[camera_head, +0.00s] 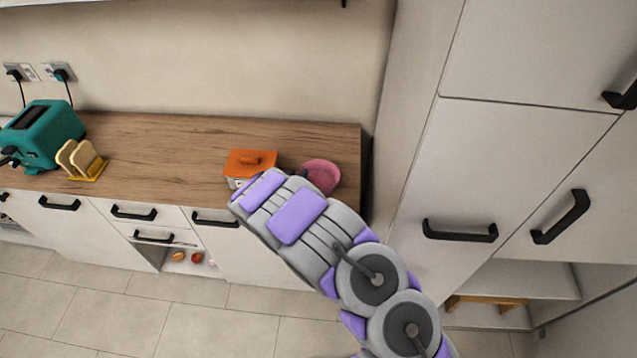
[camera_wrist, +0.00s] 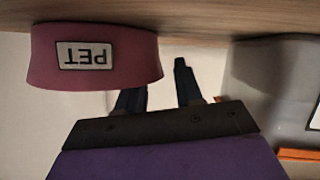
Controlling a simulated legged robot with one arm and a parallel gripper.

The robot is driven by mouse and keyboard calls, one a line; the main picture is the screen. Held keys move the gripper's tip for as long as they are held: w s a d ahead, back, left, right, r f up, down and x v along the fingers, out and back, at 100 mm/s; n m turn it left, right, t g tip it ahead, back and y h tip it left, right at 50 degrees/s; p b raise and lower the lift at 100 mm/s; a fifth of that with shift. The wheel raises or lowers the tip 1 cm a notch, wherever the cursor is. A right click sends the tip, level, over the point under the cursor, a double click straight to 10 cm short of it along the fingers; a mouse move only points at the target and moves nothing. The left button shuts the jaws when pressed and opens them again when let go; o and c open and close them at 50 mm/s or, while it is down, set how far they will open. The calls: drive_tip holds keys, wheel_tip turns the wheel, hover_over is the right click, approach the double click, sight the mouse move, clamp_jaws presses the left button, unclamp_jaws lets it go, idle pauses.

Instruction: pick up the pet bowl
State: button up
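The pink pet bowl (camera_head: 321,177) stands on the wooden counter near its right end, partly covered by my arm in the head view. In the wrist view, which is upside down, the bowl (camera_wrist: 110,62) fills the upper left, with its PET label facing the camera. My gripper (camera_wrist: 157,76) is open, with its dark fingers apart and nothing held between them. One finger's end is hidden behind the bowl's near wall at the rim. The other finger is in clear view beside the bowl. I cannot tell if either touches it. My arm hides the gripper in the head view.
A teal toaster (camera_head: 43,133) and a yellow toast rack (camera_head: 83,160) stand far left. Tall cabinets (camera_head: 520,150) rise on the right.

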drive_tip(key=shift+w+f, duration=0.1)
drive_tip(key=shift+w, duration=0.2)
drive_tip(key=shift+c, duration=0.2)
drive_tip(key=shift+d, duration=0.2)
drive_tip(key=c, duration=0.5)
drive_tip(key=shift+s+a, duration=0.1)
clamp_jaws()
drive_tip(key=shift+f, duration=0.1)
